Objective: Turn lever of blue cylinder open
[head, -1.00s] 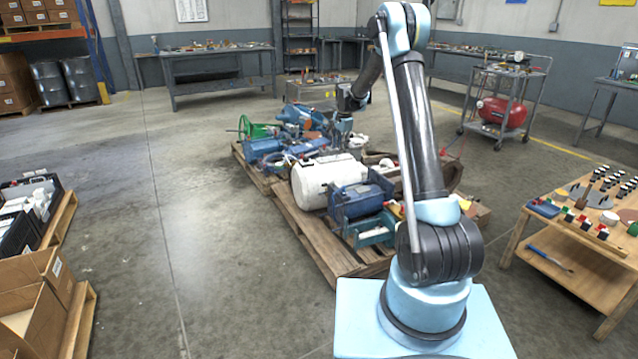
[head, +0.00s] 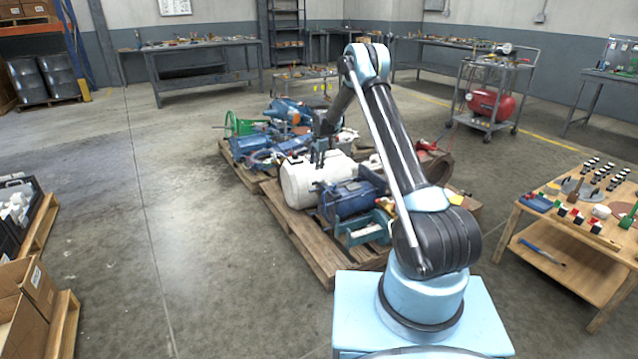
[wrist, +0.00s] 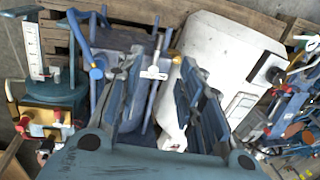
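A blue cylinder (head: 350,197) lies on the wooden pallet beside a white tank (head: 315,178). In the wrist view the blue cylinder (wrist: 125,42) is at upper centre, partly hidden by a finger, and the white tank (wrist: 225,60) is to its right. A pale T-shaped handle (wrist: 153,72) shows between my fingers, beyond their tips or below them; I cannot tell if it is the cylinder's lever. A blue bent bar with a yellow end (wrist: 97,73) is left of it. My gripper (wrist: 160,85) is open and empty, above the tank and cylinder in the head view (head: 322,152).
A teal frame (head: 363,229) stands at the pallet's near edge; red-capped fittings (wrist: 24,123) show at left in the wrist view. Blue machines and a green wheel (head: 233,123) crowd the pallet behind. A wooden table (head: 560,225) stands right.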

